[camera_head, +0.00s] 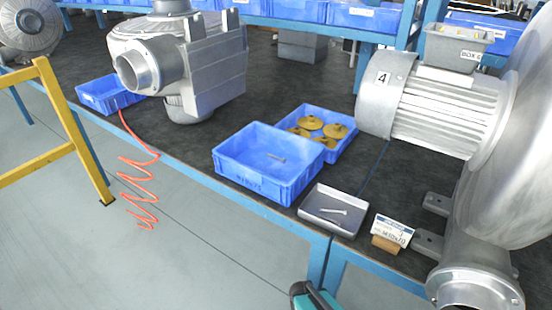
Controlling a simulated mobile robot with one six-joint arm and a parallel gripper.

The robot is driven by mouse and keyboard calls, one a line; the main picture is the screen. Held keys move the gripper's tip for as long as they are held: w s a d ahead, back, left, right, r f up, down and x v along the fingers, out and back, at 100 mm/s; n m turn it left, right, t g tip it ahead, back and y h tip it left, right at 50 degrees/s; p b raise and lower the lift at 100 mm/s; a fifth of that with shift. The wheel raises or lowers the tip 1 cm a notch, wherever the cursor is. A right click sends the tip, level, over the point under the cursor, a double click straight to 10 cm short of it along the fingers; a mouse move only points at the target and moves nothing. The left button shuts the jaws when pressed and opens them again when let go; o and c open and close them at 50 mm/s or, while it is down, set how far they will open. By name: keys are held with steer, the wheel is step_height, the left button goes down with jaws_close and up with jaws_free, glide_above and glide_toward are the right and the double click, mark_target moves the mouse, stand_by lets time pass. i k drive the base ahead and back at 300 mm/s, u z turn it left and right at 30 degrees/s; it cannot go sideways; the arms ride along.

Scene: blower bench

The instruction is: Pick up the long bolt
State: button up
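A pale bolt (334,211) lies in a small grey metal tray (315,221) near the bench's front edge. Another small grey bolt-like piece (277,158) lies in the front blue bin (262,184), behind and left of the tray. The bolt in the tray looks the longer, but I cannot be sure at this size. A teal and dark part of my arm shows at the bottom edge, below the tray. My gripper's fingers do not show.
A label card on a wooden block (386,243) stands right of the tray. A second blue bin (345,146) holds several brass discs. A large motor blower (440,115) crowds the right side. Another blower housing (205,65) stands at the left. An orange coiled hose (140,185) hangs off the bench.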

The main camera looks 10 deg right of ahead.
mark_target(283, 160)
steer(key=u, duration=0.15)
steer(key=k, duration=0.7)
steer(key=u, duration=0.55)
steer(key=k, duration=0.7)
steer(key=u, duration=0.6)
steer(key=i, duration=0.8)
steer(key=u, duration=0.45)
steer(key=i, duration=0.9)
steer(key=u, duration=0.1)
